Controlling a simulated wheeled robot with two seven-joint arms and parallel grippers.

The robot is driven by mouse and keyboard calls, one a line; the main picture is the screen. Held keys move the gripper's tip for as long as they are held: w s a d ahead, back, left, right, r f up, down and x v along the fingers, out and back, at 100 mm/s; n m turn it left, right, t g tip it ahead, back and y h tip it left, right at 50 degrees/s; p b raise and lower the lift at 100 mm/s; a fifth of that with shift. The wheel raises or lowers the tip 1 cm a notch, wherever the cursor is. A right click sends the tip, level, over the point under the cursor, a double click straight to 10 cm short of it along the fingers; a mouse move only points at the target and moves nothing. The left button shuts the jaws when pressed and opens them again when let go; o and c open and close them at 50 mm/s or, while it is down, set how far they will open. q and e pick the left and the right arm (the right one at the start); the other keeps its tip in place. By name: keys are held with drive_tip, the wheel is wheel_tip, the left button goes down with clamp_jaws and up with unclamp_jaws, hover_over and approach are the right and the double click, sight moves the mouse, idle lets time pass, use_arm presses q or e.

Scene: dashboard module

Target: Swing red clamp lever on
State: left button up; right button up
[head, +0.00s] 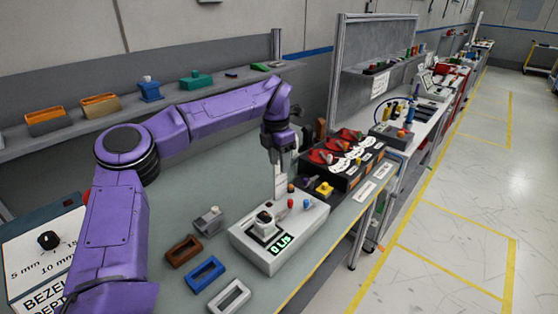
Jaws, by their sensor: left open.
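Several red clamp levers, among them a near one (320,157) and a far one (351,135), sit on a dark box (345,181) with white round dials, right of the bench's middle. I cannot tell which lever is the task's, nor its exact position. My left gripper (281,153) points down, open, left of the nearest red lever and apart from it. It is above the back of a grey module (262,253) with a green display. A pale upright piece below the gripper is partly hidden by it. My right gripper is not in view.
Brown (183,250), blue (206,273) and white (229,297) frames lie on the bench at front. A shelf (60,134) with coloured parts runs behind.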

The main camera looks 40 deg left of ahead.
use_arm(q)
wheel_tip(320, 180, up, 10)
drive_tip(key=b, duration=0.1)
drive_tip(key=shift+s+a+r, duration=0.15)
drive_tip(key=shift+s, duration=0.15)
idle(0.3)
